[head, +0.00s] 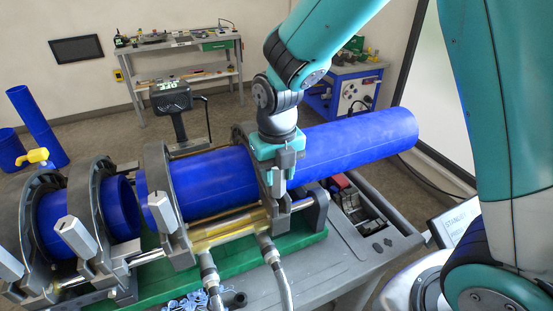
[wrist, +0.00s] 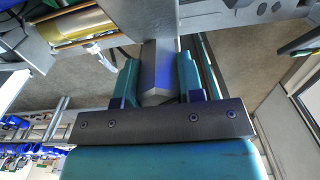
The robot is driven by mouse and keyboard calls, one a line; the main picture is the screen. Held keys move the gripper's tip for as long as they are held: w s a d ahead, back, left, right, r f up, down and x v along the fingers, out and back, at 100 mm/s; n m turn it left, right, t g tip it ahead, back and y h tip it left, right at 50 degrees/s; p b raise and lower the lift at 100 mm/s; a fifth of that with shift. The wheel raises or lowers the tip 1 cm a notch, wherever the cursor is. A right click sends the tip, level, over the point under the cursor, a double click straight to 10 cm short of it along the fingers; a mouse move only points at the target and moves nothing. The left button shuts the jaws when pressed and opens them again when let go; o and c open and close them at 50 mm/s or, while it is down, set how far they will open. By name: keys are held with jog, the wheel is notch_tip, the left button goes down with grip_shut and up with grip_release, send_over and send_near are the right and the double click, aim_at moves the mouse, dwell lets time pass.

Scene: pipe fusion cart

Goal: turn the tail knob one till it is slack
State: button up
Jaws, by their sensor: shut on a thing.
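My gripper (head: 284,168) is at the right-most clamp (head: 246,134) of the pipe fusion machine. Its fingers are shut on a grey tail knob (wrist: 156,72), seen between them in the wrist view. In the head view the fingers and wrist hide most of this knob. The long blue pipe (head: 352,139) runs through this clamp and out to the right. Another grey knob (head: 161,212) stands tilted on the clamp to the left. I cannot tell from the pictures how tight the held knob is.
More grey knobs (head: 76,237) sit on the left clamps, around a short blue pipe (head: 120,208). A yellow handle (head: 33,157) is at the far left. A black display reading OFF (head: 170,95) stands behind the machine. Grey hoses (head: 279,277) hang in front.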

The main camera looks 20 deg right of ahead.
jog(key=o, duration=1.7)
notch_tip(320, 180, up, 6)
jog(key=p, duration=0.5)
jog(key=shift+r, duration=0.1)
